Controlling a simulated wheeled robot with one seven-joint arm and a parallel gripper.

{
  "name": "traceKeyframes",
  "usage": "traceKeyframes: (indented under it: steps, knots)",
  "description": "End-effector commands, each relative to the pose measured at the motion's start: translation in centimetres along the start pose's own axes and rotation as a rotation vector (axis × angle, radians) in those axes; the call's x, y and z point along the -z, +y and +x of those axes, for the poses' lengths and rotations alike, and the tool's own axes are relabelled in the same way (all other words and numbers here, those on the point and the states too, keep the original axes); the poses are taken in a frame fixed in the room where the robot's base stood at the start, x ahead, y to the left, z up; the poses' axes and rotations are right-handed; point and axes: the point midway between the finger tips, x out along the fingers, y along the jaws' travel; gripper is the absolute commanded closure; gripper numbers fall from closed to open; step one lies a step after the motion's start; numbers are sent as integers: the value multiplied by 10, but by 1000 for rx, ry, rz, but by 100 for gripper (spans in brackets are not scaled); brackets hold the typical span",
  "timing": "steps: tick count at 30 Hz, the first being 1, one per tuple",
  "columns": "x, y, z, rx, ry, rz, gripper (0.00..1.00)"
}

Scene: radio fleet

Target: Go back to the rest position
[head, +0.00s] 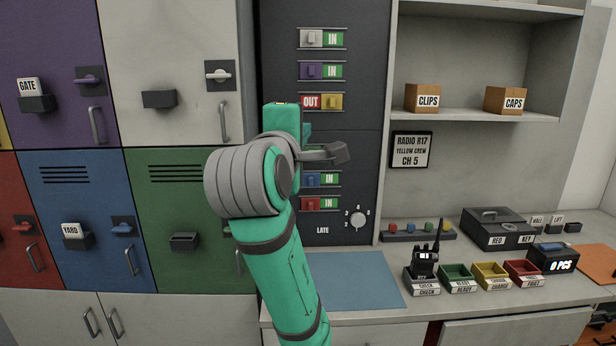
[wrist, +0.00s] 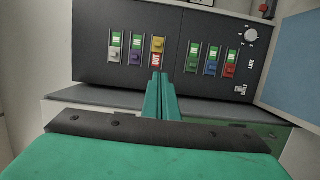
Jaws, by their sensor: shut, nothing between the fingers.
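My gripper (wrist: 160,78) shows in the wrist view with its two teal fingers pressed together and nothing between them. The fingers point at the dark slider panel (wrist: 95,30) and overlap the area just below the yellow slider. I cannot tell whether they touch the panel. In the head view my green arm reaches up in front of the panel (head: 360,50), and its wrist hides part of it. The yellow slider (head: 332,102) shows OUT. The white (head: 311,38), purple (head: 311,71), blue (head: 311,180) and red (head: 311,204) sliders show IN.
Coloured lockers (head: 75,200) stand at the left. The counter at the right holds a radio (head: 424,262) on a check stand, small coloured trays (head: 491,275) and a dark key box (head: 497,228). A blue mat (head: 360,280) lies bare in front of the panel. Shelves hold boxes (head: 423,98).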

Motion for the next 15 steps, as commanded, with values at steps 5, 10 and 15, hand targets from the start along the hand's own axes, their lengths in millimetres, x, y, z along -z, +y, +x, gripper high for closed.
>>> traceKeyframes:
  steps: [5, 10, 15]
  knots:
    - [4, -26, 10, 12, 14, 27, 100]
    - [10, -53, 19, 21, 34, 60, 100]
    - [15, -91, 28, 34, 54, 105, 100]
